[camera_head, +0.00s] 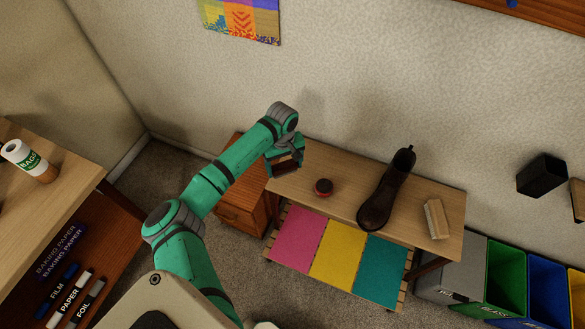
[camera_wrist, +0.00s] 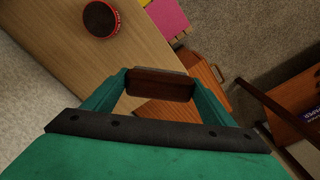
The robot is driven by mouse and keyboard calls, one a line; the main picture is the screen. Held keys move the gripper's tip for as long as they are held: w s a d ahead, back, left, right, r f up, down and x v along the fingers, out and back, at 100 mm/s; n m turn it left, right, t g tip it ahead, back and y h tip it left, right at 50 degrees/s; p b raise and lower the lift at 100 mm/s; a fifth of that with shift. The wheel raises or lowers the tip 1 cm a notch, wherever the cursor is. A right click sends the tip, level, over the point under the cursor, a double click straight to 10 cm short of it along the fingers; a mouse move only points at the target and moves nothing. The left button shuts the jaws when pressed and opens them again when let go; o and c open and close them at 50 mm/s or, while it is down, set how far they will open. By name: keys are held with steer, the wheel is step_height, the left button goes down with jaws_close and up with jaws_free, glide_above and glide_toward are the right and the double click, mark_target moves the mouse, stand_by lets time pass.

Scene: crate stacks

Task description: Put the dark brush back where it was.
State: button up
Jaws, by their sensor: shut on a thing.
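The dark brush (camera_wrist: 160,84) is held between the fingers of my gripper (camera_wrist: 160,88), which is shut on it. In the wrist view its dark brown block lies across the gap between the two green fingers. In the head view the brush (camera_head: 286,163) and my gripper (camera_head: 285,160) are over the left end of the wooden bench (camera_head: 335,203). I cannot tell how high the brush is above the bench. A round tin with a red rim (camera_head: 324,187) stands on the bench to the right of my gripper; it also shows in the wrist view (camera_wrist: 101,19).
A dark boot (camera_head: 385,190) and a light brush (camera_head: 436,219) stand farther right on the bench. Pink, yellow and teal panels lie on the lower rack. A wooden drawer cabinet (camera_head: 240,215) is at the bench's left. Bins (camera_head: 505,275) stand at right.

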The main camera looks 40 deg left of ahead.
steer(key=w+f, duration=0.6)
steer(key=shift+w+a+f, duration=0.1)
steer(key=shift+a+f, duration=0.2)
steer(key=shift+a, duration=0.1)
steer(key=shift+f, duration=1.4)
steer(key=shift+f, duration=0.15)
steer(key=o, duration=1)
step_height(320, 180, up, 12)
steer(key=shift+d, duration=0.1)
